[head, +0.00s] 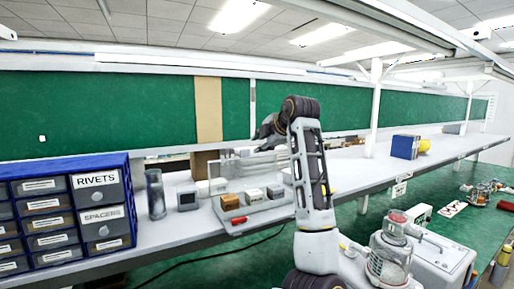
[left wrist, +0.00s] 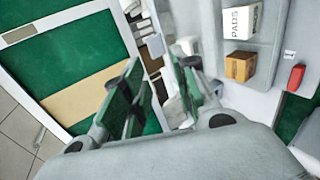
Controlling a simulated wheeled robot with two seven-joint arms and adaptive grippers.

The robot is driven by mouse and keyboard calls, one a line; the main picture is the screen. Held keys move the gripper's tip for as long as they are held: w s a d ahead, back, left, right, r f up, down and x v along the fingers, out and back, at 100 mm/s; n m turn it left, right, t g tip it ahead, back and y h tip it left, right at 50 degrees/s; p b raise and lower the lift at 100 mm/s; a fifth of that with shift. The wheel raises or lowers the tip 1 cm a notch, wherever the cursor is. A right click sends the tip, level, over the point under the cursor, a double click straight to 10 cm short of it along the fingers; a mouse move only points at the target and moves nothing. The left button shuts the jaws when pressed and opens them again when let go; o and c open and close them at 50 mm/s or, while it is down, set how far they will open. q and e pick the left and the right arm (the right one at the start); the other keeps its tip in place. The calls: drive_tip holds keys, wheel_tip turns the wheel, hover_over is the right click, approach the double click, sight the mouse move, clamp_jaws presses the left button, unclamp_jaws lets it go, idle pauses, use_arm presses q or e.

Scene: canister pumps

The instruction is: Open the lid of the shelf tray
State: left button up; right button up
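The shelf tray (head: 256,221) is a shallow light grey tray on the long shelf, holding small boxes and a red item. The wrist view shows the tray (left wrist: 272,75) at upper right. A clear panel (head: 236,169), seemingly the lid, stands raised along the tray's back side; its exact angle is hard to tell. My left gripper (head: 266,134) is above the panel's upper edge, partly hidden behind my arm. In the left wrist view its fingers (left wrist: 155,92) are apart. I cannot tell whether they touch the panel. My right gripper is not in view.
A blue box (head: 405,147) sits farther right on the shelf. A glass-domed pump (head: 391,254) stands on the green bench below. The shelf right of my arm is mostly clear.

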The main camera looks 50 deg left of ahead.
use_arm(q)
drive_tip(key=shift+v, duration=1.25)
